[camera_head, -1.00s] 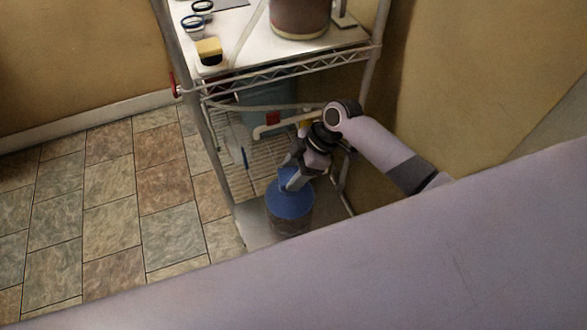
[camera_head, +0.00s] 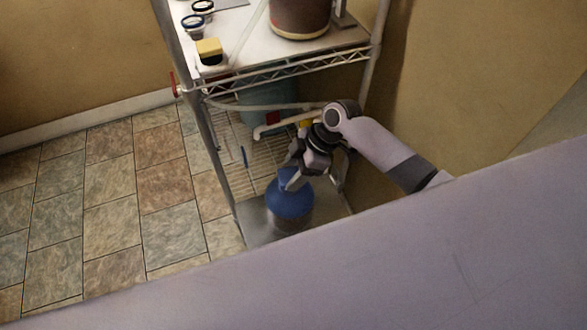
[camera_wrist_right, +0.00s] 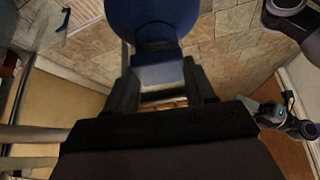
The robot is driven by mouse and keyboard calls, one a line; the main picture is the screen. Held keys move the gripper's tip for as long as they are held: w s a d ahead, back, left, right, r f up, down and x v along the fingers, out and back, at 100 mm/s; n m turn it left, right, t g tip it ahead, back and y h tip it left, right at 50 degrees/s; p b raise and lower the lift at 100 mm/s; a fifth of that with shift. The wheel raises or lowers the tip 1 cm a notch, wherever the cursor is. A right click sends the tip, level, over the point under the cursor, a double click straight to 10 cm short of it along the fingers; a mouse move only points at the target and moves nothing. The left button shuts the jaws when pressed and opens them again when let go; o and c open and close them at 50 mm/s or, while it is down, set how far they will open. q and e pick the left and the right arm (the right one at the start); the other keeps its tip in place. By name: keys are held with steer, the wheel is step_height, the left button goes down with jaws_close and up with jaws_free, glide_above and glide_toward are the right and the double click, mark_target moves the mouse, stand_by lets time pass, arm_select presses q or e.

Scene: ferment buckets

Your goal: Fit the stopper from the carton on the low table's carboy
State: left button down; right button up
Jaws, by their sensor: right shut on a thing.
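A blue-shouldered vessel (camera_head: 290,201), which looks like a carboy, stands upright with a brown lower part at the bottom of the rack. My right gripper (camera_head: 289,181) is at its top. In the right wrist view, the fingers are shut on the dark blue neck (camera_wrist_right: 157,52) just under the wide blue body (camera_wrist_right: 153,15). I cannot make out the stopper or the carton. A dark jointed part at the right of the wrist view looks like my left gripper (camera_wrist_right: 290,121); its jaws are too small to read.
A wire rack (camera_head: 290,72) stands against the wall. Its top holds a brown pot (camera_head: 300,18), a yellow sponge (camera_head: 209,47) and small round rings (camera_head: 193,22). A pale tube (camera_head: 285,126) and a teal container (camera_head: 265,105) are inside the rack. The tiled floor (camera_head: 110,210) at left is clear.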

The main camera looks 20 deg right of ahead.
steer(key=o, duration=1.4)
steer(key=shift+r+p, duration=2.35)
steer(key=shift+r, duration=1.15)
